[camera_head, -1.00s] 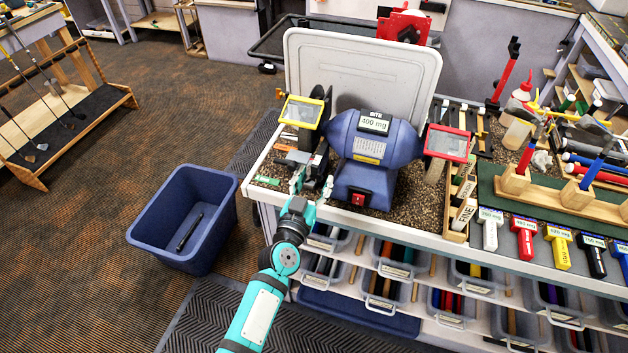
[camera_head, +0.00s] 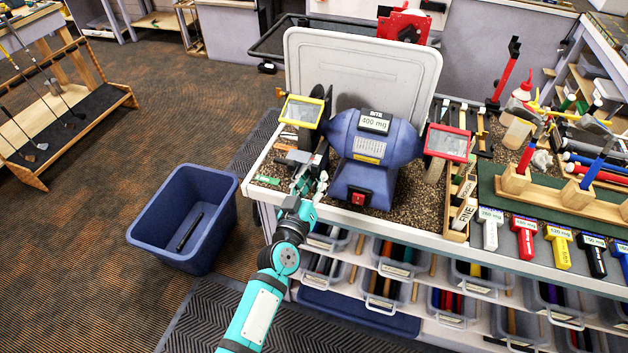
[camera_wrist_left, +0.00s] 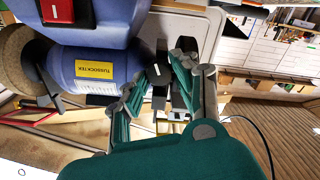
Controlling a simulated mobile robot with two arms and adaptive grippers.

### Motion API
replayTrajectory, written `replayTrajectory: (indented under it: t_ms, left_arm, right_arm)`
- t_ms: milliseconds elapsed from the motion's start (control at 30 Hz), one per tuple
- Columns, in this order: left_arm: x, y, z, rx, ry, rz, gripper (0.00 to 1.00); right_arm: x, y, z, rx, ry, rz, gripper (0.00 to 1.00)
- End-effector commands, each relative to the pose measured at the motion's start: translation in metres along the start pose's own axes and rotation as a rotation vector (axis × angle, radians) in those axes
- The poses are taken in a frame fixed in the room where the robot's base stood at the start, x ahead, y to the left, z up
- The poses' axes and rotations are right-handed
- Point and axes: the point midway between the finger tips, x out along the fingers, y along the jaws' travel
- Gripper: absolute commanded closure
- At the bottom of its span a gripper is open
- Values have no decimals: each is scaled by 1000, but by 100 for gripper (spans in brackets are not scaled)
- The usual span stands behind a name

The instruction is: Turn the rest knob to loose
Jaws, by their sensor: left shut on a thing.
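The blue bench grinder (camera_head: 368,180) stands on the bench, with a red switch on its front. My left gripper (camera_head: 303,183) is at its left side, low by the bench's front edge, beside the tool rest under the yellow-framed shield (camera_head: 301,111). In the left wrist view, the gripper (camera_wrist_left: 160,78) is shut on a dark knob (camera_wrist_left: 158,70) with a white mark line. The fingers partly cover the knob, and the fingers hide it in the head view. I cannot read any loose or tight marking. My right gripper is not in view.
A red-framed shield (camera_head: 450,143) covers the grinder's right side. A grey panel (camera_head: 362,65) stands behind it. Labelled brushes and hammers lie on the right of the bench (camera_head: 460,243). A blue bin (camera_head: 186,218) stands on the floor to the left.

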Motion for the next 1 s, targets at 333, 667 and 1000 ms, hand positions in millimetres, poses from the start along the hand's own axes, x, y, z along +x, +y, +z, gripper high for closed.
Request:
replayTrajectory:
  t_ms: [333, 667, 1000]
  left_arm:
    - [0, -1, 0, -103, 0, -1, 100]
    - [0, -1, 0, -101, 0, -1, 49]
    - [-7, -1, 0, -100, 0, -1, 49]
  right_arm:
    - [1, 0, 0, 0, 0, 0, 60]
    - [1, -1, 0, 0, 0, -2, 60]
    - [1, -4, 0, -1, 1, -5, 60]
